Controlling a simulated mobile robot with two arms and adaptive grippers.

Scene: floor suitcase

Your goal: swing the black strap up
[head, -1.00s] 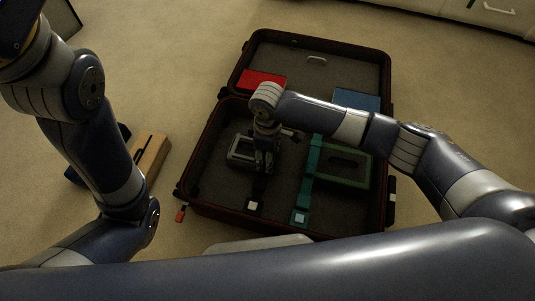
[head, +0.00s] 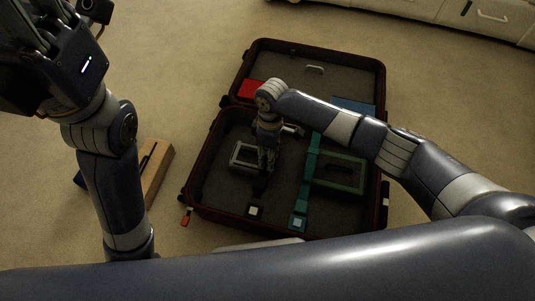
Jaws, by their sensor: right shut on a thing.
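The black strap (head: 257,197) lies in the near half of the open suitcase (head: 212,218), left of the green strap (head: 308,180). A pale square (head: 255,211) is at its near end. My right gripper (head: 266,168) points down over the strap, shut on it, beside a grey-framed item (head: 243,155). The gripper and wrist hide the strap's far part and the exact grip. My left gripper (head: 32,40) is raised at the top left, away from the suitcase, and its fingertips are not clear.
A green frame-shaped item (head: 340,175) sits right of the green strap. A red item (head: 250,90) and a blue item (head: 354,106) are in the far half. A wooden block (head: 157,168) is on the carpet at left. A pale cabinet (head: 470,18) stands at the back right.

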